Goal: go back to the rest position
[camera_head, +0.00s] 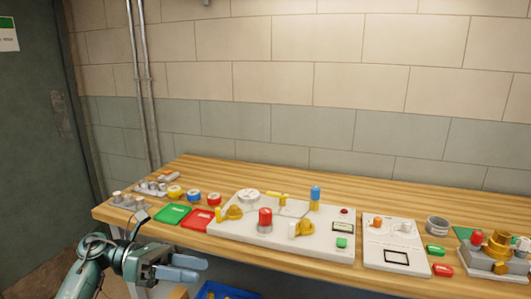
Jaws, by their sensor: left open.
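My left gripper (202,270) is in the lower left of the head view, in front of the wooden table's front edge. Its two grey-blue fingers point right and are apart, with nothing between them. It is clear of the white valve panel (290,246) on the table. That panel carries a red knob (265,217), yellow handles (234,212) and a blue-topped part (315,194). My right gripper is not in view.
The wooden table (400,182) runs along a block wall. Green (173,214) and red (197,219) plates lie near its left end. A smaller white panel (396,245) and a valve block (493,256) stand right. A blue bin (213,288) is below the front edge.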

